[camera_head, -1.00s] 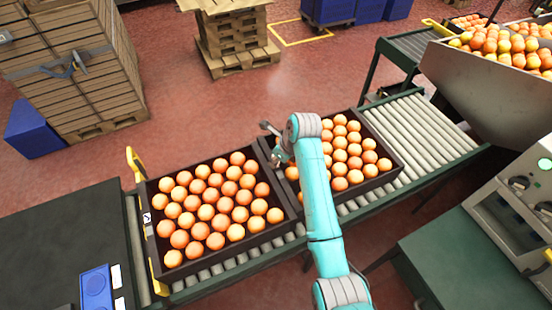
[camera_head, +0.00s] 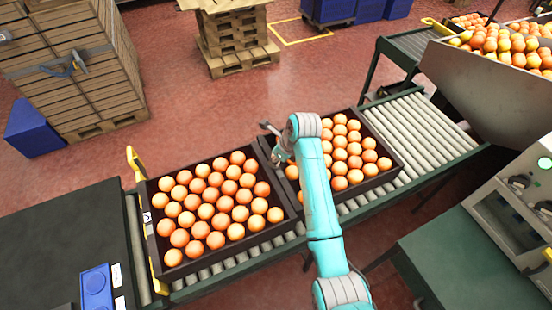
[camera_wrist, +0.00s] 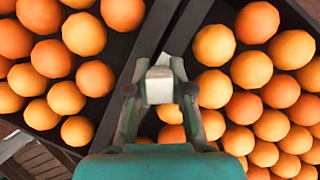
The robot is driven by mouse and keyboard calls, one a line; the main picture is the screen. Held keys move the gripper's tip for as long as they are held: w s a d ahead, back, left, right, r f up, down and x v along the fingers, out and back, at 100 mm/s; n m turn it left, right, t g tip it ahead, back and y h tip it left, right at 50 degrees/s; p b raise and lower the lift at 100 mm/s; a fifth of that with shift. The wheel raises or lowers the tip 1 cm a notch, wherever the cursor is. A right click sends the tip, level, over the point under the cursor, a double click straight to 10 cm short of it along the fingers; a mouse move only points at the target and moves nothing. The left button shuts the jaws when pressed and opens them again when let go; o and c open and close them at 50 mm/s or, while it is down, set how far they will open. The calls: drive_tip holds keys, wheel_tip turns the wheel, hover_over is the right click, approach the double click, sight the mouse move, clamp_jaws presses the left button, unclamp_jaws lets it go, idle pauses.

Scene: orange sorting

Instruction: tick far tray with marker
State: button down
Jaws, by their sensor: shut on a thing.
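The far tray (camera_head: 372,186) is a dark open tray full of oranges, on the right of the roller conveyor in the head view. The near tray (camera_head: 236,248), also full of oranges, sits left of it. My gripper (camera_head: 278,158) is over the far tray's left wall, partly hidden by my arm. In the wrist view my gripper (camera_wrist: 159,98) is shut on a pale, block-shaped thing, seemingly the marker (camera_wrist: 159,86), above the dark walls between the two trays. Whether its tip touches a wall is hidden. No tick mark can be made out.
Bare conveyor rollers (camera_head: 425,125) lie right of the far tray. A metal chute (camera_head: 480,95) with fruit stands at the upper right, a control machine (camera_head: 510,220) at the right. A dark table (camera_head: 65,240) with a blue pad (camera_head: 96,288) is at the left.

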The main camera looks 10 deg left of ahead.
drive_tip(key=shift+w+a, duration=0.4)
drive_tip(key=shift+w, duration=0.2)
idle(0.8)
drive_tip(key=shift+s+d, duration=0.3)
drive_tip(key=shift+s, duration=0.15)
idle(0.6)
drive_tip(key=shift+r, duration=0.1)
drive_tip(key=shift+r, duration=3.45)
